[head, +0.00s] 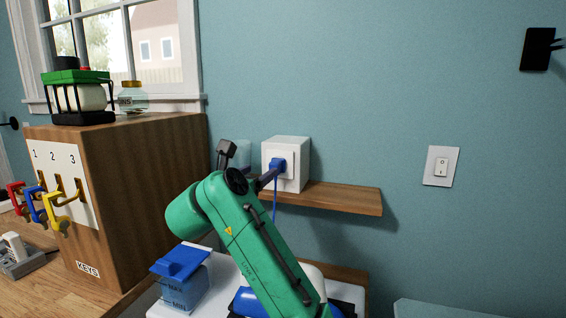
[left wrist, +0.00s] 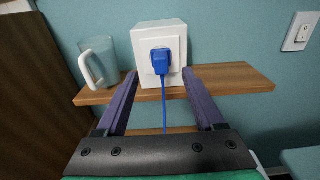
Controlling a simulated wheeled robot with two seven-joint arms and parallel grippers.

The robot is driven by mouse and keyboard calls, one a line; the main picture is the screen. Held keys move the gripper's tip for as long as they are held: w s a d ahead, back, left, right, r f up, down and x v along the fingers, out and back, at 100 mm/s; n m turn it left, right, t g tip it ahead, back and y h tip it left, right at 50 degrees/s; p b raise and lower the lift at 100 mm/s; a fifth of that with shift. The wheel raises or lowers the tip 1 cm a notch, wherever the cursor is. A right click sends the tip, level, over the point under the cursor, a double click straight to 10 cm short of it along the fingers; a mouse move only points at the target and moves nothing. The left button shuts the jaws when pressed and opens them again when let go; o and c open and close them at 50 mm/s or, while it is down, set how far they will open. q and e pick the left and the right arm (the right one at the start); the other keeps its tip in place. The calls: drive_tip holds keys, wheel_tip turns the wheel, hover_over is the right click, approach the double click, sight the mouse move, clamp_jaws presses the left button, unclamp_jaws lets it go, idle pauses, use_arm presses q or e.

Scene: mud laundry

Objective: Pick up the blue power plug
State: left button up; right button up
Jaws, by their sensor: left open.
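The blue power plug (head: 278,165) sits in the face of a white box-shaped outlet (head: 293,150) on a wooden shelf. Its blue cord hangs down in front of the shelf. In the left wrist view the plug (left wrist: 161,62) is near the centre, on the white box (left wrist: 168,36). My left gripper (head: 266,180) is open in front of the plug. Its two purple fingers (left wrist: 159,74) point towards the box, one on each side of the cord and plug in the picture. They do not visibly hold the plug. My right gripper is not in view.
A clear mug (left wrist: 98,62) stands left of the box on the shelf (head: 335,197). A wooden key cabinet (head: 150,190) stands at left. A blue-lidded container (head: 182,280) is below. A light switch (head: 440,166) is on the wall at right.

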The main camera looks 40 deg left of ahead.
sight(272, 164)
use_arm(q)
drive_tip(key=p+x, duration=0.3)
drive_tip(key=x, duration=0.7)
drive_tip(key=shift+w+a+f, duration=0.15)
drive_tip(key=shift+w+a, duration=0.1)
drive_tip(key=shift+w, duration=0.1)
drive_tip(key=c, duration=0.3)
clamp_jaws()
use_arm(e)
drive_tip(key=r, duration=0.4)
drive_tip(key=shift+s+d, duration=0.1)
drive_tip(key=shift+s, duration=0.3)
